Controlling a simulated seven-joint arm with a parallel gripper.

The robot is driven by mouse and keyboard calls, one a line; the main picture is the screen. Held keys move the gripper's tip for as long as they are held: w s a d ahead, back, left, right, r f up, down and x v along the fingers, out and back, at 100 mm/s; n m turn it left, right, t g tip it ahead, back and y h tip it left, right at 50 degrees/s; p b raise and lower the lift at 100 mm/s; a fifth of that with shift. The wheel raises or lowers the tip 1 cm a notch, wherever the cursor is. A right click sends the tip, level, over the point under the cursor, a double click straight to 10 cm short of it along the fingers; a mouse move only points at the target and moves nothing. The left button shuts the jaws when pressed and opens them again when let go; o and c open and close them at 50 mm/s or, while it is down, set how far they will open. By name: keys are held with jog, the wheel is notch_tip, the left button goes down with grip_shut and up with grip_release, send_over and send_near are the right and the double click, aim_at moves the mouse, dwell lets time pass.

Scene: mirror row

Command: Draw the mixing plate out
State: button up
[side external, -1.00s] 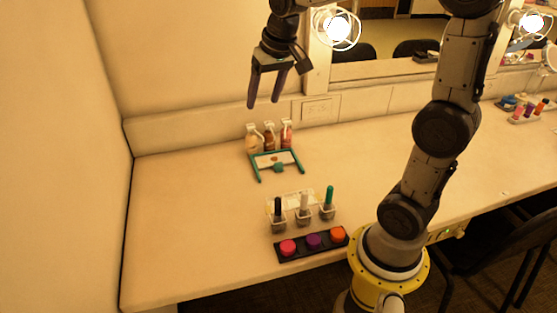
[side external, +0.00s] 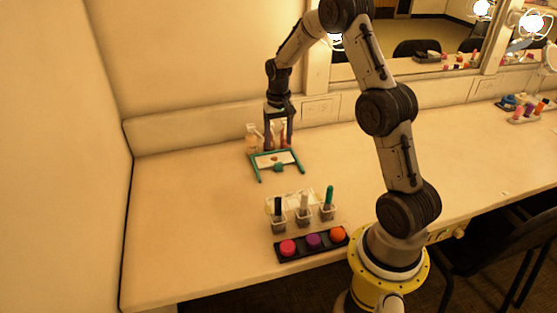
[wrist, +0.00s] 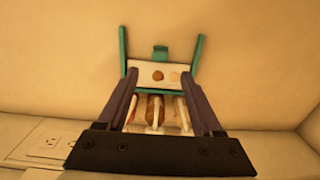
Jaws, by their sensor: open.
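The mixing plate (side external: 268,161) is a pale plate in a teal three-sided frame (side external: 258,171) on the table, with a teal knob (side external: 278,167) on its front side. In the wrist view the plate (wrist: 143,74) bears a brown and a tan spot, and its teal tab (wrist: 160,51) is on the far side from my gripper. My gripper (side external: 279,147) is open and points down just behind the plate, over the bottles. In the wrist view its fingertips (wrist: 160,82) overlap the plate's rear edge; I cannot tell whether they touch.
Several bottles (side external: 252,138) stand behind the plate, between and beside my fingers. In front are a clear holder (side external: 304,217) with brushes and a black strip (side external: 290,257) with three coloured pots. The wall is close behind. The table left of the plate is clear.

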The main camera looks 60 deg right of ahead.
aim_at(278, 163)
notch_tip(278, 163, down, 8)
jog(key=shift+f, duration=0.25)
grip_shut()
dwell(0.4)
dwell(1.1)
